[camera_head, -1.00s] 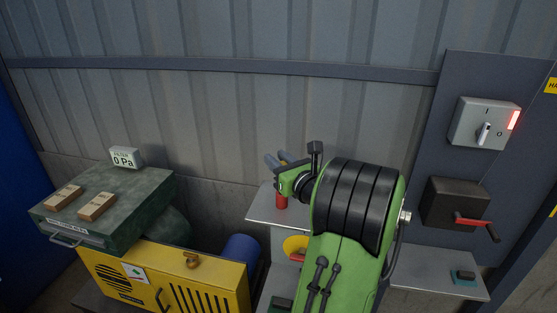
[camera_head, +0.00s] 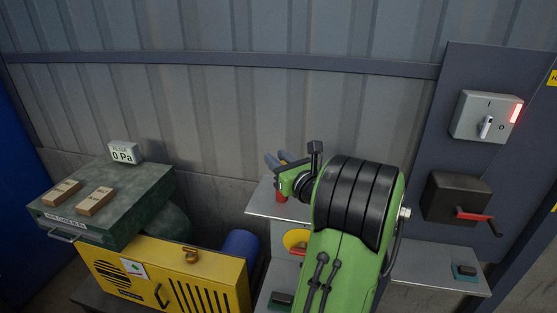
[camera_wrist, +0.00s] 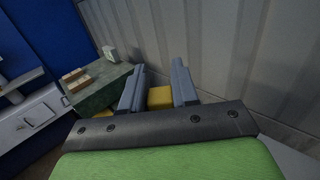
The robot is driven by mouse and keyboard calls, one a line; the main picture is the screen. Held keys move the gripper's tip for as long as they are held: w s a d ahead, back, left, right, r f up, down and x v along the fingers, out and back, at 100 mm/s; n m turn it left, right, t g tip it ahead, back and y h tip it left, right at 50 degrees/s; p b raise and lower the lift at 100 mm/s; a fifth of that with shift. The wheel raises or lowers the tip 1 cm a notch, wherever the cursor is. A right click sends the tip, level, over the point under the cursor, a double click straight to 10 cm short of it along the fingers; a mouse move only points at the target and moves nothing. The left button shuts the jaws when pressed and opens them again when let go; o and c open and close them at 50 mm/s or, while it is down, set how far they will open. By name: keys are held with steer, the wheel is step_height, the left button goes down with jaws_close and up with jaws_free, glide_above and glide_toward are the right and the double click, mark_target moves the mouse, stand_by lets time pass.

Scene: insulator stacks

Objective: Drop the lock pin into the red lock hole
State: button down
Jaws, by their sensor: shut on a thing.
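My gripper (camera_head: 276,158) has blue-grey fingers pointing up and left over the grey shelf. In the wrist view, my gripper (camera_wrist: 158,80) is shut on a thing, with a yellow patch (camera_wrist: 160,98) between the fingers. I take the held thing for the lock pin, but its shape is not clear, and the patch could partly be background. A short red cylinder (camera_head: 281,196) shows just below my gripper, above the shelf; I cannot tell whether it is the lock hole. A yellow round part (camera_head: 296,240) with red in it is lower, partly behind my green arm.
A grey shelf (camera_head: 262,203) lies under my gripper. A switch box (camera_head: 487,117) and a red-handled crank (camera_head: 475,216) are on the right panel.

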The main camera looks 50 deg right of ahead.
steer(key=shift+f+b, duration=1.2)
steer(key=shift+f, duration=0.4)
steer(key=c, duration=0.8)
jaws_free()
steer(key=shift+s+a, duration=0.1)
steer(key=shift+s, duration=0.3)
steer(key=b+v, duration=0.5)
steer(key=v, duration=0.5)
steer(key=shift+f, duration=0.15)
steer(key=p+v, duration=0.2)
steer(key=v, duration=0.3)
